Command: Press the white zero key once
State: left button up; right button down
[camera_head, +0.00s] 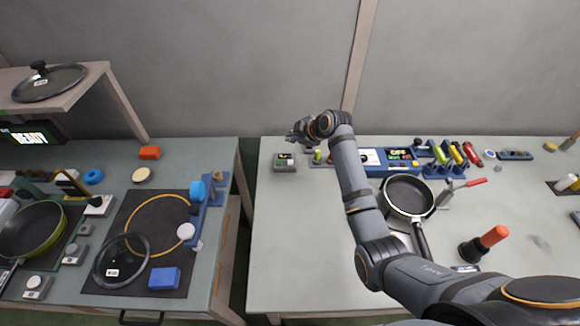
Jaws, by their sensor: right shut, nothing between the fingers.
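My right gripper (298,134) is shut and empty. It hangs over the back left part of the right table, its arm reaching in from the lower right. Just below it in the picture is a small grey box (284,170) with a dark display and small light and green spots on top. A blue device (373,170) with a white panel and a lit display stands further right, partly behind my arm. I cannot tell for sure which light spot is the white zero key. No contact between gripper and box can be made out. My left gripper is out of view.
Several coloured items line the right table's back. The table's front left is clear.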

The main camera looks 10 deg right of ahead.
jog(key=b, duration=0.7)
send_over(292, 163)
notch_tip(292, 163, down, 8)
jog(key=shift+r, duration=0.25)
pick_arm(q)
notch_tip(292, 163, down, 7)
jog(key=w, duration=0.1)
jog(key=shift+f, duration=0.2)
pick_arm(e)
jog(key=shift+f, duration=0.6)
pick_arm(q)
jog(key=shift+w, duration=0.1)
jog(key=shift+b, duration=0.3)
pick_arm(e)
jog(key=shift+f, duration=0.4)
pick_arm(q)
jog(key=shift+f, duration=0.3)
pick_arm(e)
jog(key=shift+f, duration=0.5)
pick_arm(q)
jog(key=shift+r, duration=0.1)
pick_arm(e)
jog(key=shift+r, duration=0.1)
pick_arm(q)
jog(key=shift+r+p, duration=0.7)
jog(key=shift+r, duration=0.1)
pick_arm(e)
jog(key=shift+r, duration=0.8)
